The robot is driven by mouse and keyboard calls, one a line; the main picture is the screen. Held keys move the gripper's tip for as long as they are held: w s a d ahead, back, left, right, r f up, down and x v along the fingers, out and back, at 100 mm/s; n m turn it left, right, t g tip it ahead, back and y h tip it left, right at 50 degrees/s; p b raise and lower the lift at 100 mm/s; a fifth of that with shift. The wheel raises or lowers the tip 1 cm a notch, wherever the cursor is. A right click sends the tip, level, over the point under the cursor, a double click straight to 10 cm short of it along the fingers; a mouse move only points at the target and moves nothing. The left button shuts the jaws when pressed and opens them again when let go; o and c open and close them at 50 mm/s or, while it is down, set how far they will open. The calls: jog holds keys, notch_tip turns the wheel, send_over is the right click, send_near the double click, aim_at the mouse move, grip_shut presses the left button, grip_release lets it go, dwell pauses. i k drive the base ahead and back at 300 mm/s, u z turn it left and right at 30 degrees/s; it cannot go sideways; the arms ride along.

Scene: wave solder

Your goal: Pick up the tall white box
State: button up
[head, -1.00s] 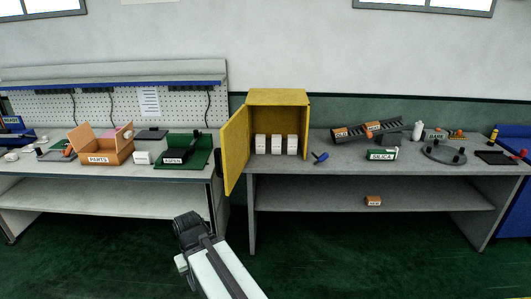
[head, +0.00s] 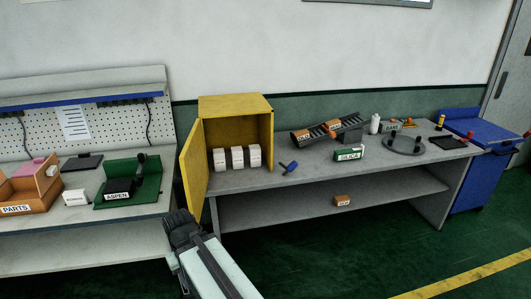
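Three white boxes stand in a row inside the open yellow cabinet on the right bench: a left one (head: 219,160), a middle one (head: 237,158) and a right one (head: 254,156). They look alike in size, and I cannot tell which is the tall one. Another small white box (head: 75,197) with a label sits on the left bench beside the green ASPEN tray. My gripper (head: 178,220) is at the bottom centre, in front of the gap between the benches, apart from all boxes. It looks empty, but its fingers are too dark to read.
The yellow cabinet (head: 235,103) has its door (head: 194,165) swung open on the left. A blue-handled tool (head: 289,167), a green SILICA box (head: 349,153) and a chute (head: 318,131) share the grey bench (head: 238,184). A brown box (head: 342,200) lies on the shelf below. Green floor is clear in front.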

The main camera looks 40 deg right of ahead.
aim_at(254, 150)
jog(key=u, duration=0.05)
jog(key=k, duration=0.85)
jog(key=z, duration=0.15)
jog(key=i, duration=2.4)
jog(key=u, duration=0.05)
